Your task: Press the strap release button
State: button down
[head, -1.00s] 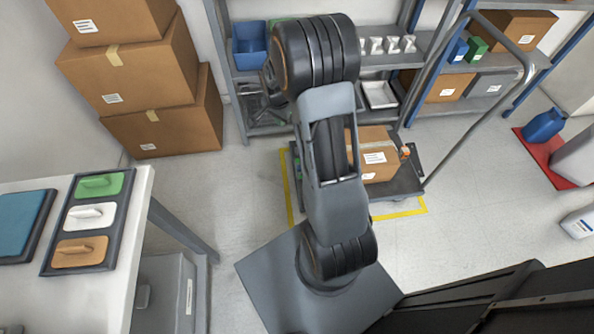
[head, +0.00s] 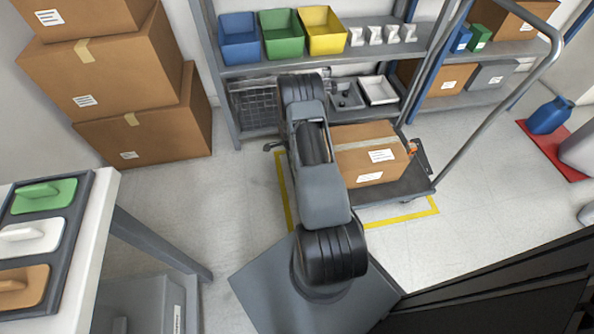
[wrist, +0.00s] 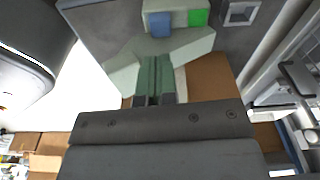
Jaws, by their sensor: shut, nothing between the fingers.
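I cannot tell for certain which part is the strap release button. In the head view a small orange part (head: 412,147) sits at the right end of the taped cardboard box (head: 362,155), which stands on the cart (head: 395,192). In the wrist view my gripper (wrist: 155,62) has its two greenish fingers side by side, shut and empty. Beyond them is a pale part bearing a blue square (wrist: 160,25) and a green square (wrist: 198,18). Brown surfaces show beside the fingers. In the head view my arm hides most of the gripper, left of the box.
A shelf behind holds a blue bin (head: 239,38), a green bin (head: 282,35), a yellow bin (head: 323,31) and trays. The cart's tall handle (head: 500,125) rises at the right. Stacked boxes (head: 145,125) and a white table (head: 80,235) stand left. Floor between is clear.

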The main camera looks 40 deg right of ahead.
jog(key=shift+f, duration=0.15)
jog(key=shift+s+d+f+b, duration=0.15)
jog(key=shift+f+b, duration=0.85)
jog(key=shift+f, duration=0.65)
jog(key=shift+w+d+f+b, duration=0.15)
jog(key=shift+f+b, duration=0.8)
jog(key=shift+f, duration=0.7)
jog(key=shift+s, duration=0.1)
jog(key=shift+f+b, duration=0.9)
jog(key=shift+r, duration=0.25)
jog(key=a, duration=0.1)
jog(key=w+a+r, duration=0.1)
jog(key=shift+a, duration=0.4)
